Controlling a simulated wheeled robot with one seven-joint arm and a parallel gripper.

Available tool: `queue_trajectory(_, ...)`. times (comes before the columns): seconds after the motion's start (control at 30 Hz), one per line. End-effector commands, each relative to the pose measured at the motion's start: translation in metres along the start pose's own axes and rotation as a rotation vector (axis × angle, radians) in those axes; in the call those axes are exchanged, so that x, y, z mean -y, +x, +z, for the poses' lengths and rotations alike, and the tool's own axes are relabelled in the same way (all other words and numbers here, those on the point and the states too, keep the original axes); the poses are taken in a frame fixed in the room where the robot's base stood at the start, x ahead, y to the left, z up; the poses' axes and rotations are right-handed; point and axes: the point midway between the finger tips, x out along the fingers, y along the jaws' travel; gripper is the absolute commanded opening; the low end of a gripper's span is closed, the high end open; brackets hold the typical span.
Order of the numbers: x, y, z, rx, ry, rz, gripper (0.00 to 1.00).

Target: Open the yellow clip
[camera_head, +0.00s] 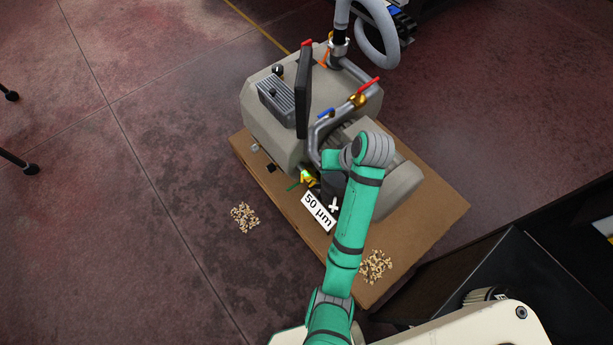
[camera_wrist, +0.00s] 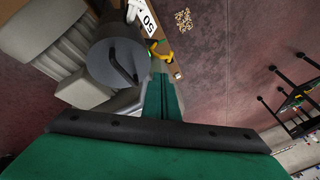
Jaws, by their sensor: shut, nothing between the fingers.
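The small yellow clip (camera_head: 309,180) sits at the front edge of the grey machine, beside a dark cylinder and just above the "50 µm" label. In the wrist view the yellow clip (camera_wrist: 160,53) lies just beyond my fingertips, with a small green part next to it. My gripper (camera_wrist: 161,76) is shut and empty, its green fingers pointing towards the clip. Fingertips and clip look close but apart in the wrist view; I cannot tell the depth gap. In the head view my arm's end is beside the clip, and the fingers are hard to make out.
The grey machine (camera_head: 268,112) with pipes and red and blue handles stands on a brown board (camera_head: 440,208). The dark cylinder (camera_wrist: 116,62) is close to the left of my fingers. The white label (camera_head: 318,211) is near the clip. The floor to the left is mostly clear.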

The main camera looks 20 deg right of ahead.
Motion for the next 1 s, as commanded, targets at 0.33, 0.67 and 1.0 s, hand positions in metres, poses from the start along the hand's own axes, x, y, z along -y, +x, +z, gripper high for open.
queue_trajectory(0.33,0.001,0.007,0.000,0.005,-0.001,-0.002,0.00)
queue_trajectory(0.67,0.001,0.019,0.000,0.005,-0.002,-0.002,0.00)
queue_trajectory(1.0,-0.001,0.065,0.002,0.009,0.000,-0.001,0.00)
